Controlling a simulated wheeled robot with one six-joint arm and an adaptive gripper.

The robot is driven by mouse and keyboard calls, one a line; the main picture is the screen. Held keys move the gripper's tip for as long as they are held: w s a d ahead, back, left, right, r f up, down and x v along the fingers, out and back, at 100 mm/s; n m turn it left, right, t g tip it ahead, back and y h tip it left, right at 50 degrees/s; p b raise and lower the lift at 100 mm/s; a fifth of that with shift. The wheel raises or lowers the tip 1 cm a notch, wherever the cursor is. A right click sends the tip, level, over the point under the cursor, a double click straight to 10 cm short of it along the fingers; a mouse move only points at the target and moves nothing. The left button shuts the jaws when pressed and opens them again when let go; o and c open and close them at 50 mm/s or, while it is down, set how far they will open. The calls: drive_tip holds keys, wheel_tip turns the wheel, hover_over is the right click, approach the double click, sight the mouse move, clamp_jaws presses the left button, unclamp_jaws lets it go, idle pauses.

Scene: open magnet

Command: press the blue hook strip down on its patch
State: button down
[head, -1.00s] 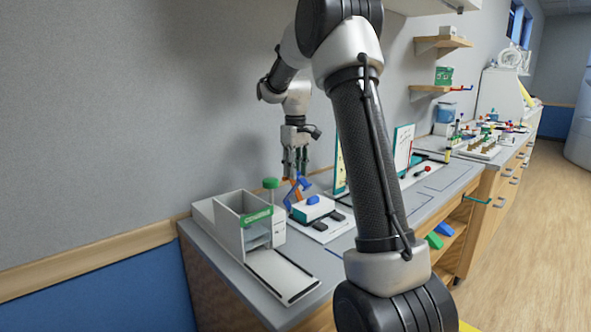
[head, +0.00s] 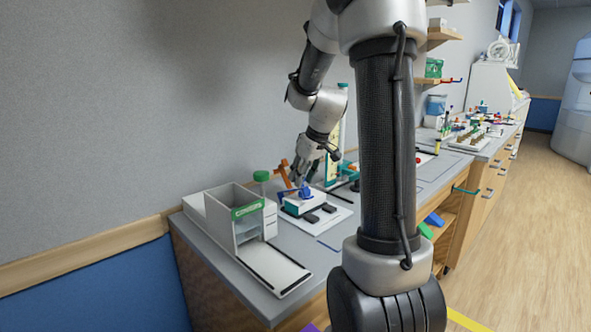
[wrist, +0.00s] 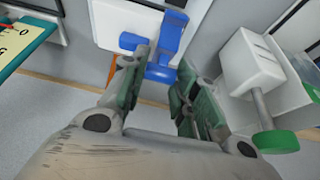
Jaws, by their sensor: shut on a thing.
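My gripper (head: 301,178) reaches down, tilted, to the small white block on the counter. In the wrist view its two fingers (wrist: 160,80) close around a blue piece (wrist: 166,46), which I take to be the blue hook strip. The blue piece lies against the white block (wrist: 108,24). In the head view, blue shows at the fingertips (head: 305,192) on top of the block (head: 297,207). I cannot tell the strip from its patch there, and the contact beneath is hidden.
An orange post (head: 284,174) stands close behind the block. A white bin unit (head: 238,222) with a green-topped knob (head: 261,176) stands at left. Dark pads lie on the white plate (head: 328,216) before the block. An upright teal-edged board (head: 335,165) stands behind.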

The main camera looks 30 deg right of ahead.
sight(306, 188)
drive_tip(key=shift+s+d+f, duration=0.2)
drive_tip(key=shift+s+f, duration=0.85)
drive_tip(key=shift+s, duration=0.15)
drive_tip(key=c, duration=1.1)
unclamp_jaws()
drive_tip(key=shift+s, duration=0.1)
drive_tip(key=shift+r, duration=0.1)
drive_tip(key=shift+d+r, duration=0.1)
drive_tip(key=shift+r, duration=0.25)
drive_tip(key=v, duration=1.1)
